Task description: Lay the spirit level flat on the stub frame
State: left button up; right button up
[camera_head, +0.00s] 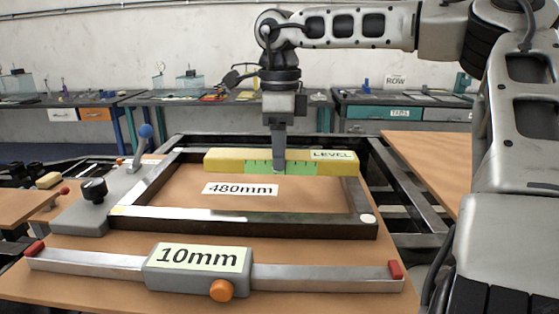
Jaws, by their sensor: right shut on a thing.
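The spirit level (226,161) is a yellow bar with a green marked middle and a LEVEL label at its right end. My right gripper (279,165) reaches down from above and is shut on the level near its middle. The level lies horizontal across the picture at the back part of the stub frame (250,224), a dark metal rectangle on the bench. I cannot tell whether the level touches the frame or is held just above it. My left gripper is out of view.
A grey gauge bar (320,278) with a 10mm label and orange knob lies in front of the frame. A 480mm label (240,188) sits inside it. A grey clamp block with a black knob (95,190) and a blue-balled lever (145,131) stand at left.

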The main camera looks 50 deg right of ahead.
jog(key=shift+f, duration=1.45)
jog(key=shift+f, duration=0.15)
jog(key=o, duration=1.2)
